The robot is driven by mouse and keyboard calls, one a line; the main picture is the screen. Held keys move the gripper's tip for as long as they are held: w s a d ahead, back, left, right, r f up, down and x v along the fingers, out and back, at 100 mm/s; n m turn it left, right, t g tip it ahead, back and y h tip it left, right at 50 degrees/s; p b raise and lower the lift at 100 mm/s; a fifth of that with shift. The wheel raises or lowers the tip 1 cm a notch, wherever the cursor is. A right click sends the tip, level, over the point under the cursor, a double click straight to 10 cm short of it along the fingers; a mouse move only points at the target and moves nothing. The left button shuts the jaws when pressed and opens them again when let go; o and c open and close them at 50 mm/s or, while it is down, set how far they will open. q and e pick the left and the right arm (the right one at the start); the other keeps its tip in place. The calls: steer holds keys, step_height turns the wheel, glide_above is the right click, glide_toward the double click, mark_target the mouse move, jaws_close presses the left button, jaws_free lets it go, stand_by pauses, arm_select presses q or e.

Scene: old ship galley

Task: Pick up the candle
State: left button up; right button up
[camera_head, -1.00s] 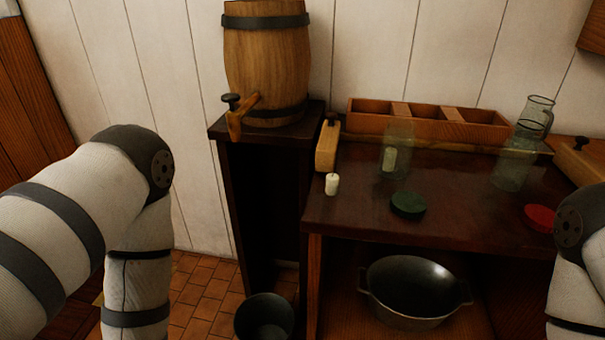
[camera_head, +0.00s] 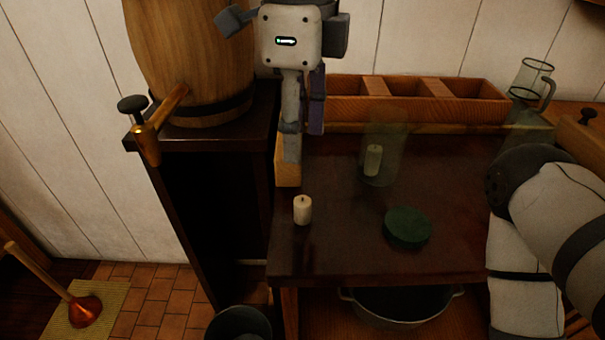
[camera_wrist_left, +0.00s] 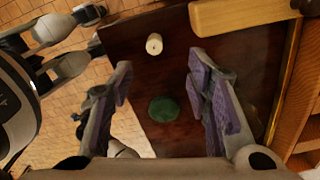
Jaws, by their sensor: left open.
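The short white candle (camera_head: 303,210) stands upright on the dark table top (camera_head: 450,220) near its left front corner. It also shows in the left wrist view (camera_wrist_left: 154,44), above the gap between my left fingers. My left gripper (camera_head: 303,140) is open and empty, fingers down, over the back left of the table behind the candle. Its spread fingers show in the left wrist view (camera_wrist_left: 162,85). A second white candle (camera_head: 373,160) stands inside a clear glass jar (camera_head: 388,172). My right gripper (camera_wrist_left: 92,30) shows at the upper left of the left wrist view, its fingers apart.
A wooden block (camera_head: 287,174) lies behind the candle, partly hidden by my gripper. A green disc (camera_head: 407,228) lies to its right. A divided wooden box (camera_head: 420,103) and a glass jug (camera_head: 528,85) stand behind. A barrel (camera_head: 195,60) stands left.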

mark_target(302, 200)
arm_select(q)
steer(key=f, duration=0.3)
steer(key=s+f, duration=0.1)
steer(key=f, duration=0.7)
steer(key=shift+s+d, duration=0.15)
steer(key=shift+f, duration=0.3)
steer(key=c, duration=1)
